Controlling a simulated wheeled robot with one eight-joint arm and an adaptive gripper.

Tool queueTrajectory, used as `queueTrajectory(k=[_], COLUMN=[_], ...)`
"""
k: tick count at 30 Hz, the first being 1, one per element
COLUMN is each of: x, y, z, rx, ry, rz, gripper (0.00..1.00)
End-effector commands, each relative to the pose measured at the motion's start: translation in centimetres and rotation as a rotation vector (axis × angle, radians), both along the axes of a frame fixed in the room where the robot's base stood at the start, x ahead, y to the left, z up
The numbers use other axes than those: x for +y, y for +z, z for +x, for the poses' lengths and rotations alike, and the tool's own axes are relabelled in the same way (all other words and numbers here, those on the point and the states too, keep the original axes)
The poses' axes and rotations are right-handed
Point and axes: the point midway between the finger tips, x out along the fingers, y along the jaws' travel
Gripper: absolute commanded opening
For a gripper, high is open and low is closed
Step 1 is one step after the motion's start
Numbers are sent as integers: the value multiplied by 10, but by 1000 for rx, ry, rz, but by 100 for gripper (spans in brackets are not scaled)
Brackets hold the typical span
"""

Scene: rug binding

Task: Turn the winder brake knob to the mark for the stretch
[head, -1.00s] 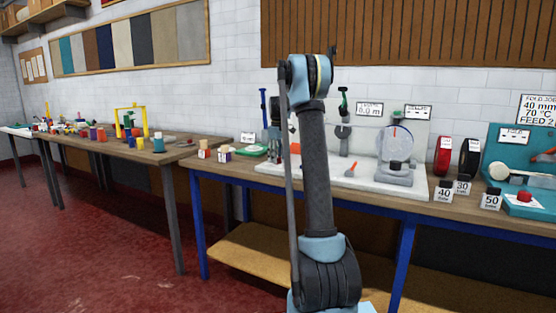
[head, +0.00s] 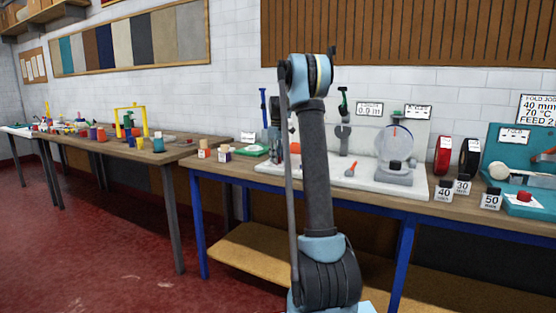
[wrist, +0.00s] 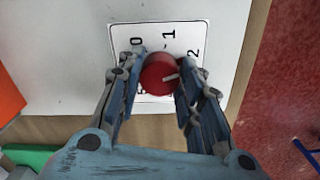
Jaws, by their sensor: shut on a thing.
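The red brake knob (wrist: 161,75) sits on a white plate (wrist: 150,31) marked 0, 1 and 2 in the wrist view. The knob's white pointer line points right and slightly up, toward the side of the 2 but a little below it. My gripper (wrist: 159,62) is shut on the knob, with one finger on each side. The fingers cover part of the plate's lower marks. In the head view my arm stands in front of the left part of the white machine base (head: 385,187); the gripper and knob are hidden there.
An orange thing (wrist: 9,98) and a green thing (wrist: 28,157) lie left in the wrist view. The wooden bench edge (wrist: 249,62) is close on the right. In the head view, a grey winder stand with a disc (head: 394,146) and numbered blocks (head: 443,194) stand to the right.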

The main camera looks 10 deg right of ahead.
Motion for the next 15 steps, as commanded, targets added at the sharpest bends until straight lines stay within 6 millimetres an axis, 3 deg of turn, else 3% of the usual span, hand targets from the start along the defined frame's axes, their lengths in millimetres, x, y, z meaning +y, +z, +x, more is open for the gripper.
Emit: queueTrajectory(k=[15], x=[0], y=[0], z=[0], rx=[0], ry=[-432], rz=[0], gripper=[10])
